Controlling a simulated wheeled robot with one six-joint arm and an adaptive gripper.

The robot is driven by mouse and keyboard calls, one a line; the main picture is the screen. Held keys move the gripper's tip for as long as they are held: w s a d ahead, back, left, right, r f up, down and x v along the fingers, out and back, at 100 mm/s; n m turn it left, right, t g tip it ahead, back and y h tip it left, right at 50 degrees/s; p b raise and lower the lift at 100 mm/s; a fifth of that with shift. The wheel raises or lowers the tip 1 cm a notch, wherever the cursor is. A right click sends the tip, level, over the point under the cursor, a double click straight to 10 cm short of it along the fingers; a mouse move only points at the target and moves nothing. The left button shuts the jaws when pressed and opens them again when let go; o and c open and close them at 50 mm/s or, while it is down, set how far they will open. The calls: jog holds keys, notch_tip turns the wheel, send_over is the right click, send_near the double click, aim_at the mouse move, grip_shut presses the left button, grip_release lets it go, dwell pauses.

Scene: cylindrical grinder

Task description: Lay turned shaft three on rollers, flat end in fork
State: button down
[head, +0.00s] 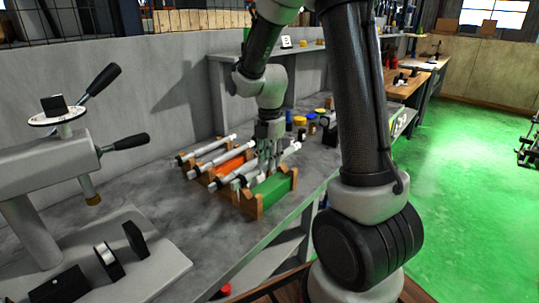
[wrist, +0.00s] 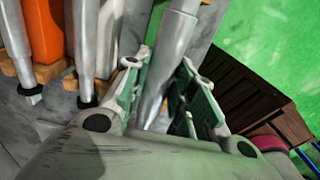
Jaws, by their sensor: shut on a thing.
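My gripper (head: 268,152) is over the right part of the shaft rack on the bench. In the wrist view its fingers (wrist: 172,100) are closed around a grey metal shaft (wrist: 170,60), which I take to be turned shaft three. The shaft's upper end runs out of that view and its lower end is hidden by the gripper body. In the head view the fingers partly cover the shaft (head: 290,149); I cannot tell whether it is clear of its wooden supports. A grey plate (head: 165,262) at lower left carries black blocks and a small wheel-like part; I cannot make out rollers or fork.
A grey device with black handles (head: 124,143) stands at left. Small jars (head: 300,120) stand behind the rack. Bare bench top lies between rack and plate.

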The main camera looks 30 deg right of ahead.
aim_at(270, 185)
jog(key=shift+f, duration=2.9)
jog(key=c, duration=1.1)
grip_release()
